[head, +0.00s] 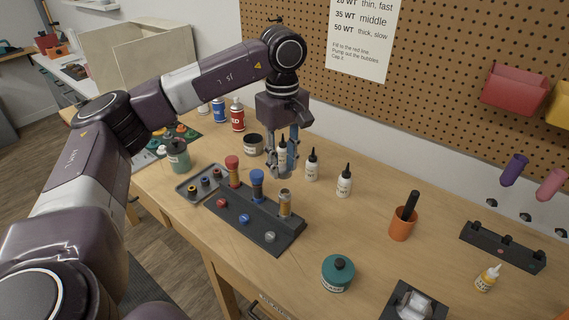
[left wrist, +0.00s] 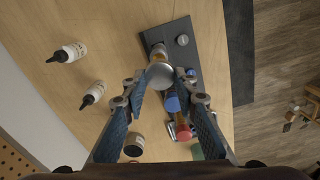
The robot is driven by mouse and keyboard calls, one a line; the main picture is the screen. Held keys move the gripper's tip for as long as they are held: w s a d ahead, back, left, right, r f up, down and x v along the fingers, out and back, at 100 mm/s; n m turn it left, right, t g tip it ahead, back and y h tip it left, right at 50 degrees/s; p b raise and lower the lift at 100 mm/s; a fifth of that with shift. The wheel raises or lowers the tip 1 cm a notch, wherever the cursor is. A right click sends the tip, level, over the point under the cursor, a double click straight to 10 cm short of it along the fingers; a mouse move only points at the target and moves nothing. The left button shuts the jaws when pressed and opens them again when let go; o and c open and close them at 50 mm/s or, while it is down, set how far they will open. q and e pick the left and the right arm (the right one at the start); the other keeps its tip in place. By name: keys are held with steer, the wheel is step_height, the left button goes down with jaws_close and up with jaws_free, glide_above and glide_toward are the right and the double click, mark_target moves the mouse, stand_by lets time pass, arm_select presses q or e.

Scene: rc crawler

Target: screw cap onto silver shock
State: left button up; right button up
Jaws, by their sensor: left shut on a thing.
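A dark shock stand (head: 262,222) holds three upright shocks: a red-topped shock (head: 233,170), a blue-topped shock (head: 257,184) and the silver shock (head: 285,204) with an amber body at the right end. My left gripper (head: 285,172) points down right above the silver shock. In the left wrist view my left gripper (left wrist: 160,82) is shut on a round silver cap (left wrist: 160,75), which covers most of the silver shock (left wrist: 157,51) from above. In the head view the fingers hide the cap, and I cannot tell whether it touches the shock.
A grey tray (head: 183,188) lies left of the stand. A green jar (head: 337,274) and an orange cup (head: 402,228) stand to the right, with clear tabletop between.

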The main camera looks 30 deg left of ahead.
mark_target(284, 167)
arm_select(q)
steer(key=shift+w+d, duration=0.1)
steer(key=shift+d, duration=0.2)
steer(key=shift+a+f, duration=0.15)
steer(key=shift+f, duration=0.15)
steer(key=shift+f+b, duration=0.6)
steer(key=shift+b, duration=0.05)
steer(key=shift+f+b, duration=0.3)
steer(key=shift+f, duration=0.15)
steer(key=shift+f+b, duration=0.5)
steer(key=shift+f, duration=0.6)
arm_select(e)
steer(key=f, duration=0.3)
steer(key=shift+w+d+f, duration=0.2)
steer(key=shift+d+f, duration=0.05)
steer(key=shift+d, duration=0.15)
steer(key=shift+d, duration=0.1)
arm_select(q)
steer(key=shift+f+b, duration=0.15)
steer(key=shift+b, duration=0.2)
arm_select(e)
steer(key=shift+a, duration=0.25)
